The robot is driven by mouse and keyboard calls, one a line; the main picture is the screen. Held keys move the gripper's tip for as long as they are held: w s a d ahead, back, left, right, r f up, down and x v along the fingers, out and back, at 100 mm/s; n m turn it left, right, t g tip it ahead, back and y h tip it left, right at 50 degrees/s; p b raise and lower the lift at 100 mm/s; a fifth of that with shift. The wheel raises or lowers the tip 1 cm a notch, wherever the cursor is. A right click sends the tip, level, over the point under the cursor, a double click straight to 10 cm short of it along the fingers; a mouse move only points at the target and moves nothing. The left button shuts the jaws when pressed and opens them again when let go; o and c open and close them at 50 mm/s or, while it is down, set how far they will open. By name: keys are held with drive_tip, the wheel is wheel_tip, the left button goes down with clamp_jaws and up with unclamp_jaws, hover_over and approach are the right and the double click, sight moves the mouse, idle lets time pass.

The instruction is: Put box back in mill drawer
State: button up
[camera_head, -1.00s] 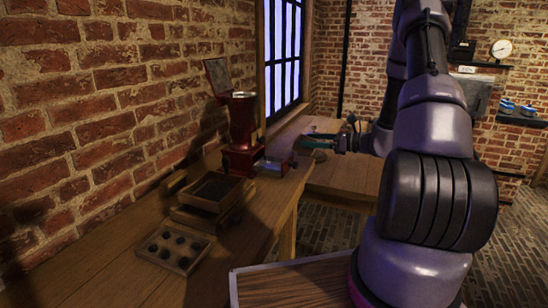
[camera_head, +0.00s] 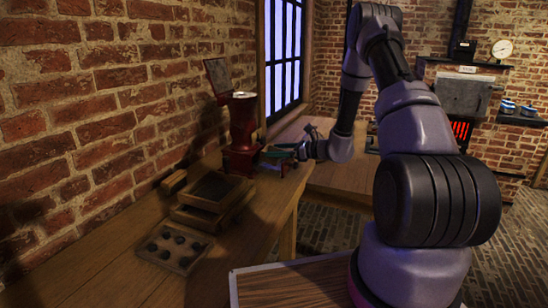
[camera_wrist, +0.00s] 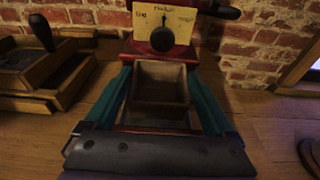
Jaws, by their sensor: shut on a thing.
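The red mill (camera_head: 240,150) stands on the wooden bench by the window. Its red front with a yellow label (camera_wrist: 165,22) and a round dark knob fills the top middle of the wrist view. My gripper (camera_head: 281,157) is at the mill's front, low by its base. In the wrist view, its teal fingers (camera_wrist: 160,90) are shut on the sides of a small open-topped wooden box (camera_wrist: 160,108). The box looks empty, and its far end is close against the mill's front. I cannot tell how far it is inside the mill. In the head view the fingers mostly hide the box.
Stacked wooden trays (camera_head: 215,192) lie on the bench left of the mill, also at the left of the wrist view (camera_wrist: 45,65). A tray with several dark round pieces (camera_head: 175,247) lies nearer. A brick wall is behind. A round dark thing (camera_wrist: 312,152) is at the right.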

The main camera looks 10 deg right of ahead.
drive_tip(key=shift+w+a+r+g+h, duration=0.25)
drive_tip(key=shift+a+g+h, duration=0.35)
drive_tip(key=shift+h, duration=0.4)
drive_tip(key=shift+d+f, duration=0.25)
drive_tip(key=shift+f, duration=1.3)
drive_tip(key=shift+f, duration=0.1)
drive_tip(key=o, duration=1.1)
